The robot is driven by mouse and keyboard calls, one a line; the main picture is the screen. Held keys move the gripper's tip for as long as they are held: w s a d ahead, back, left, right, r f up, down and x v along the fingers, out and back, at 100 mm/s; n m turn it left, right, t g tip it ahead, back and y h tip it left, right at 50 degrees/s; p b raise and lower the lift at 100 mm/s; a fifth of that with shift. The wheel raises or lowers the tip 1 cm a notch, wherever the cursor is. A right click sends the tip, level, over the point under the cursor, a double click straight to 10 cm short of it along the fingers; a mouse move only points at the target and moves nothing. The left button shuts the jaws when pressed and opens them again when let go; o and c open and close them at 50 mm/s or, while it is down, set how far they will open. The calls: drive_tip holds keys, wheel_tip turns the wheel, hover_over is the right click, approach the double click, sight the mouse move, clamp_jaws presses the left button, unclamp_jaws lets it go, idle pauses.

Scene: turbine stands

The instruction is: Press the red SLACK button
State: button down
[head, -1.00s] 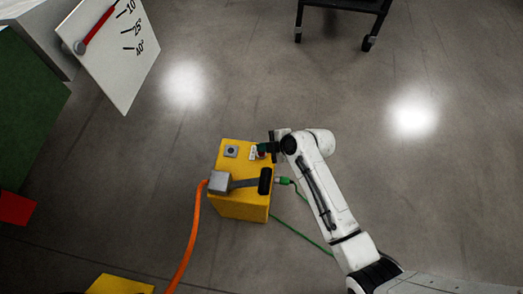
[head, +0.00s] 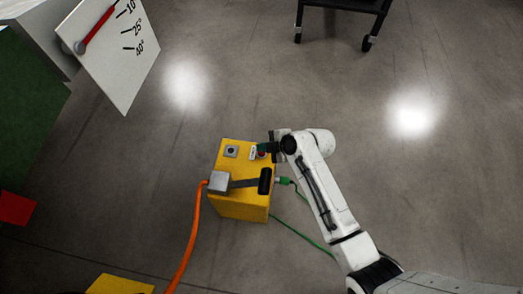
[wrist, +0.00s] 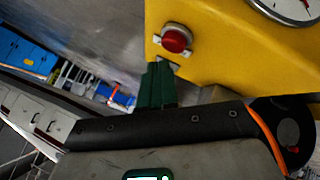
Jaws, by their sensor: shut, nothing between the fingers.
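The red button (wrist: 176,38) sits on a pale mount on the yellow box's face in the wrist view. In the head view the red button (head: 262,155) shows small at the box's right upper edge, beside a white label (head: 253,153). My gripper (head: 264,147) is at that edge, just above the button in the picture. In the wrist view my gripper (wrist: 160,66) has its dark green fingers together and empty, with the tips just below the button in the picture. A gap shows between tips and button; whether they touch the box is unclear.
A gauge (wrist: 288,6) shows in the wrist view.

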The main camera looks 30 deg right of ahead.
sight(264, 154)
drive_tip(key=shift+f, duration=0.1)
drive_tip(key=shift+f+b, duration=0.3)
drive_tip(key=shift+b, duration=0.05)
drive_tip(key=shift+f+b, duration=0.4)
drive_tip(key=shift+f, duration=0.1)
idle(0.5)
drive_tip(key=shift+r, duration=0.15)
idle(0.3)
drive_tip(key=shift+r+p, duration=0.75)
wheel_tip(264, 154, up, 5)
drive_tip(key=p, duration=0.4)
drive_tip(key=shift+s, duration=0.1)
idle(0.6)
